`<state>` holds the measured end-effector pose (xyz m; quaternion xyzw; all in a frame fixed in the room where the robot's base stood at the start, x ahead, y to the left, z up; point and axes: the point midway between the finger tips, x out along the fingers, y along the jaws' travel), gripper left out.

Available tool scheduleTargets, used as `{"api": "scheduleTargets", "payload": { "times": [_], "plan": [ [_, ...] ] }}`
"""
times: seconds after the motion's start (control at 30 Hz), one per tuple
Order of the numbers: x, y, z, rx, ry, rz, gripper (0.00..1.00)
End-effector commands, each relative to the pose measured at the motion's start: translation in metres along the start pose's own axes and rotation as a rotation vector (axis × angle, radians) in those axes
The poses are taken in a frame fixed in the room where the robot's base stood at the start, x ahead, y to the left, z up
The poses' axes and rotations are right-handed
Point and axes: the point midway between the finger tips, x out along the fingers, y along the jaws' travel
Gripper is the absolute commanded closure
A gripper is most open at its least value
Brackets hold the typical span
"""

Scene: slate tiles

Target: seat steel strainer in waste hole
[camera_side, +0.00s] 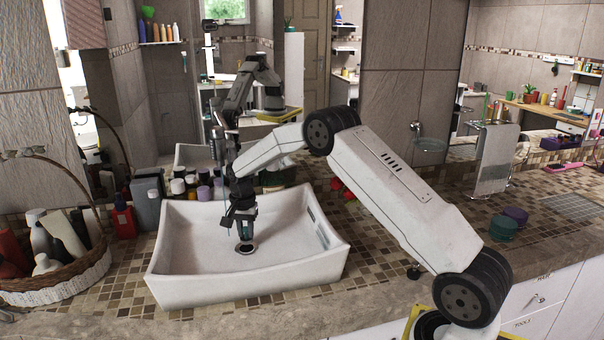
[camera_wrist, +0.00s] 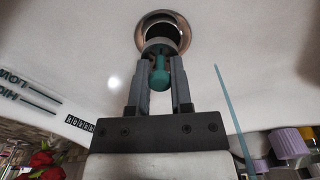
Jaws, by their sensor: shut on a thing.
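The white basin (camera_side: 190,262) stands on the tiled counter. Its waste hole (camera_side: 245,249) is a dark opening with a metal ring, low in the basin; the ring shows at the top of the wrist view (camera_wrist: 184,32). My gripper (camera_wrist: 161,66) points down into the basin and is shut on the teal knob of the strainer (camera_wrist: 160,78). The strainer's grey steel part shows just past the fingertips and overlaps the near side of the hole. In the side view my gripper (camera_side: 244,230) is right above the hole. The small gap between strainer and ring cannot be judged.
The basin's raised walls surround my gripper. Several bottles (camera_side: 190,184) stand behind the basin. A wicker basket (camera_side: 60,279) of bottles stands at left. Red roses (camera_side: 342,187) and green jars (camera_side: 503,228) are on the counter to the right. A mirror hangs behind.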

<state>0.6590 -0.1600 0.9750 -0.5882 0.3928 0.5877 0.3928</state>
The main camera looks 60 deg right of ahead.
Motion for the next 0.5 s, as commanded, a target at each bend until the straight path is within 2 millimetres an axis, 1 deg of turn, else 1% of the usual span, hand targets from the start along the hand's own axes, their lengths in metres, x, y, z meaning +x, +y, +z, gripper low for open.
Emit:
{"api": "scheduleTargets", "payload": {
  "times": [0.1, 0.3, 0.4, 0.5],
  "plan": [
    [0.006, -0.003, -0.002, 0.0, -0.001, 0.001, 1.0],
    [0.029, -0.003, -0.002, 0.0, -0.001, 0.002, 1.0],
    [0.035, -0.003, -0.002, 0.0, -0.001, 0.001, 1.0],
    [0.035, -0.003, -0.002, 0.0, 0.0, 0.0, 1.0]
  ]
}}
